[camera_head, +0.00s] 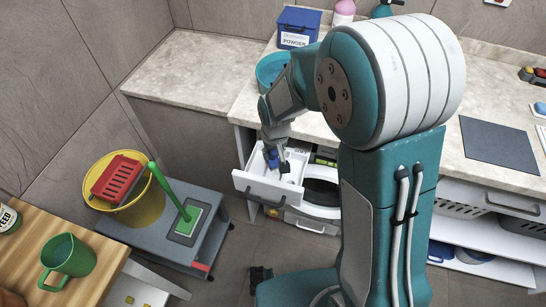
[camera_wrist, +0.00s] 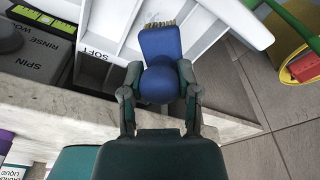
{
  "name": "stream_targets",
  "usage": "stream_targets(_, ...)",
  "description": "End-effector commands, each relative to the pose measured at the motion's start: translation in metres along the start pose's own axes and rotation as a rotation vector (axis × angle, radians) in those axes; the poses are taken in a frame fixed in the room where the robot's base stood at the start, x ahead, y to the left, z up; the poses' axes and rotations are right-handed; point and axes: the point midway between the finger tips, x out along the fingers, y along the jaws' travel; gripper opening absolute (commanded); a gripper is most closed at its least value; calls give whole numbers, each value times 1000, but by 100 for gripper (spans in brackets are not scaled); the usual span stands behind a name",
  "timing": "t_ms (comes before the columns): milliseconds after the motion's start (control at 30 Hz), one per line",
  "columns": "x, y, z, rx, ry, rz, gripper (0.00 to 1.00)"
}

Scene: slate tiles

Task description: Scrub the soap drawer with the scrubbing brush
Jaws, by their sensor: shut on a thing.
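The white soap drawer (camera_head: 262,188) is pulled out from under the counter. It also shows in the wrist view (camera_wrist: 110,15), with compartments and a "SOFT" label. My gripper (camera_head: 277,164) is over the open drawer. In the wrist view my gripper (camera_wrist: 160,93) is shut on the blue scrubbing brush (camera_wrist: 160,78) by its rounded knob. The brush head points away from the gripper, with tan bristles (camera_wrist: 160,23) at its far end over the drawer. Bristle contact is unclear.
A washing machine (camera_head: 318,198) sits under the counter. A grey cart (camera_head: 170,240) at left holds a yellow bucket (camera_head: 140,212) with a red basket (camera_head: 118,178) and a green-handled tool (camera_head: 168,190).

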Motion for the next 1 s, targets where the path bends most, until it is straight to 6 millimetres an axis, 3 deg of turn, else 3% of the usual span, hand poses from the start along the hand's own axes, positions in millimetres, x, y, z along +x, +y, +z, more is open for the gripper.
stream_targets(133, -9, 0, -1, 0, 1, 0, 0)
stream_targets(467, -11, 0, -2, 0, 1, 0, 0)
stream_targets(833, -38, 0, -5, 0, 2, 0, 0)
stream_targets(1000, -40, 0, -5, 0, 0, 0, 0)
